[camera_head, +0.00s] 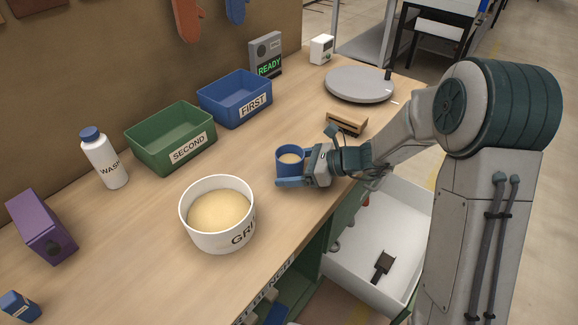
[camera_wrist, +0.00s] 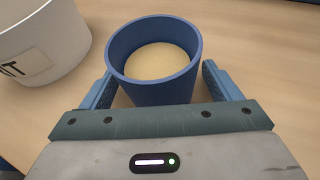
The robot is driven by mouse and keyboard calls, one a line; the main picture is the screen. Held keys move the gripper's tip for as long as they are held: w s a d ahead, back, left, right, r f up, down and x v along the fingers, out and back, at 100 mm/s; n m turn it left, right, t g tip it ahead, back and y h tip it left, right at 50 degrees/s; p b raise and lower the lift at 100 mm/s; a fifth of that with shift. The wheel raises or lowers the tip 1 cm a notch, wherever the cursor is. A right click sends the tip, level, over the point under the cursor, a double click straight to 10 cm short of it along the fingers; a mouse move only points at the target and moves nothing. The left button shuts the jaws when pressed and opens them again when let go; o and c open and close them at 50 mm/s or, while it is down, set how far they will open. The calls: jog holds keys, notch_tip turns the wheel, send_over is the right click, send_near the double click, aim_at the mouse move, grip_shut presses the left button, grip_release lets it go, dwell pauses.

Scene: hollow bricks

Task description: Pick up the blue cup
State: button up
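The blue cup (camera_head: 289,160) stands upright on the wooden workbench, with something pale tan inside it. My gripper (camera_head: 285,170) is at the cup, coming from the right side. In the wrist view the cup (camera_wrist: 152,85) sits between the two blue fingers of my gripper (camera_wrist: 157,85), one on each side. The fingers are spread apart. A gap shows between the cup and the right finger; the left finger is close to the cup's wall, and I cannot tell if it touches.
A white tub (camera_head: 217,238) of tan grain stands to the left of the cup. A green bin (camera_head: 165,160) and a blue bin (camera_head: 236,118) stand behind. A wooden block (camera_head: 346,123) and a grey round plate (camera_head: 358,90) lie to the right. The bench's front edge is close.

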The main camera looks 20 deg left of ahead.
jog(key=c, duration=1.2)
jog(key=shift+o, duration=0.2)
jog(key=shift+r, duration=0.1)
